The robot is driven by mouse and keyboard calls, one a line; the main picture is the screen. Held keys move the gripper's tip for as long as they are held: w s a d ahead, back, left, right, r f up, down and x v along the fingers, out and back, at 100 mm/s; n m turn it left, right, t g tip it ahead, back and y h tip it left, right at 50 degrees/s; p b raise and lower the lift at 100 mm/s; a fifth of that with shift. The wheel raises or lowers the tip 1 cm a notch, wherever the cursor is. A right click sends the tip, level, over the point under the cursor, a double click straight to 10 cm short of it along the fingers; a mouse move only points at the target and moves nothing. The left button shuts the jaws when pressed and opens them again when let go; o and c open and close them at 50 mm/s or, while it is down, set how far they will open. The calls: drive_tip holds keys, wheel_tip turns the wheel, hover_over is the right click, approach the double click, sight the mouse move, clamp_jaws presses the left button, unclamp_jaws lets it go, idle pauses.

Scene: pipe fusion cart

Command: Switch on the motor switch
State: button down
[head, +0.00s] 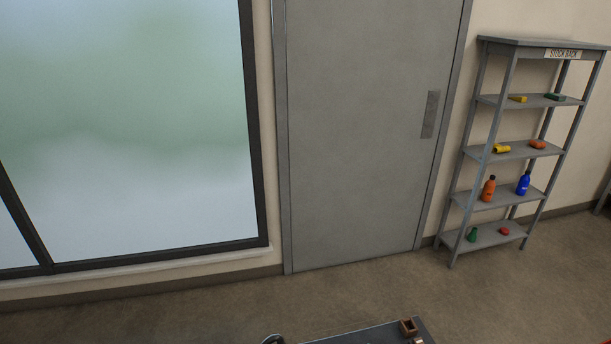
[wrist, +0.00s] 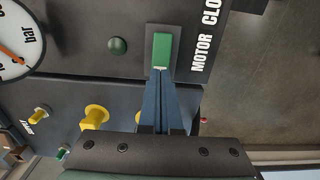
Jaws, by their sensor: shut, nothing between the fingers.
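The motor switch (wrist: 162,47) is a green rocker in a grey plate on a dark panel in the wrist view, beside the white word MOTOR (wrist: 201,54). A pale strip shows at its lower end. My gripper (wrist: 161,73) is shut and empty, its two blue fingers side by side. The fingertips are at the lower end of the switch; I cannot tell whether they touch it. A round dark green lamp or button (wrist: 118,46) sits left of the switch. The head view shows neither the switch nor my gripper.
A gauge marked bar (wrist: 18,45) is at the wrist view's left. A yellow knob (wrist: 94,117) and smaller controls sit on the lower panel. In the head view, a grey cart surface (head: 372,334) shows at the bottom edge, with a shelf rack (head: 489,149) at right and open floor between.

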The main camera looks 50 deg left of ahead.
drive_tip(key=shift+f+b, duration=0.75)
drive_tip(key=shift+f, duration=0.25)
idle(0.6)
drive_tip(key=shift+r, duration=0.1)
wheel_tip(320, 180, up, 7)
drive_tip(key=p, duration=0.7)
drive_tip(key=shift+p, duration=0.3)
idle(0.3)
